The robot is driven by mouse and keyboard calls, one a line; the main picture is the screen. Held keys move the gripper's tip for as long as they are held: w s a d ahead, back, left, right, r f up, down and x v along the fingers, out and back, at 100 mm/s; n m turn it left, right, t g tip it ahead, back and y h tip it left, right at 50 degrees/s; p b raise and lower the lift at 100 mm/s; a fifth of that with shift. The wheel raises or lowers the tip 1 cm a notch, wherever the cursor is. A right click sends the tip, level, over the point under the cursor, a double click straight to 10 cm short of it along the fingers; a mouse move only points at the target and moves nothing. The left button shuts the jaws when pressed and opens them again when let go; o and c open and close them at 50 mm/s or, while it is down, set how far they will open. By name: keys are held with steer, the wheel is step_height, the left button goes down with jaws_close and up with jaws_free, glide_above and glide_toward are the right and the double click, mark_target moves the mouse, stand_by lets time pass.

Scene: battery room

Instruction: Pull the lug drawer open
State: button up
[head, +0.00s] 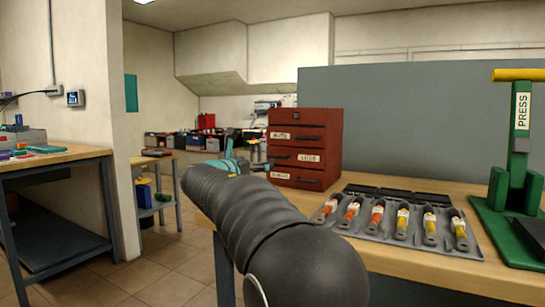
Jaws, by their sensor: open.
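A red drawer cabinet (338,140) stands on the wooden bench, left of the grey panel. Its middle drawer has a pale label that seems to read LUGS (308,157); this drawer looks shut, flush with the front. Dark handles show on the cabinet front. My gripper (262,160), teal and dark, is at the left side of the cabinet in the picture, level with the middle drawer. It is open and appears empty. My dark arm hides part of the bench edge. Whether the fingers touch the cabinet I cannot tell.
A grey tray (375,238) with several orange and yellow-handled tools lies on the bench (400,265) in front of the cabinet. A green press (519,150) stands at the right. Another bench (60,157) is at the left. Tiled floor (165,265) is clear between them.

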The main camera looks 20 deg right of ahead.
mark_target(276, 157)
steer(key=p+x, duration=0.1)
steer(key=x, duration=1.1)
steer(key=shift+d+f, duration=0.1)
steer(key=shift+d, duration=0.25)
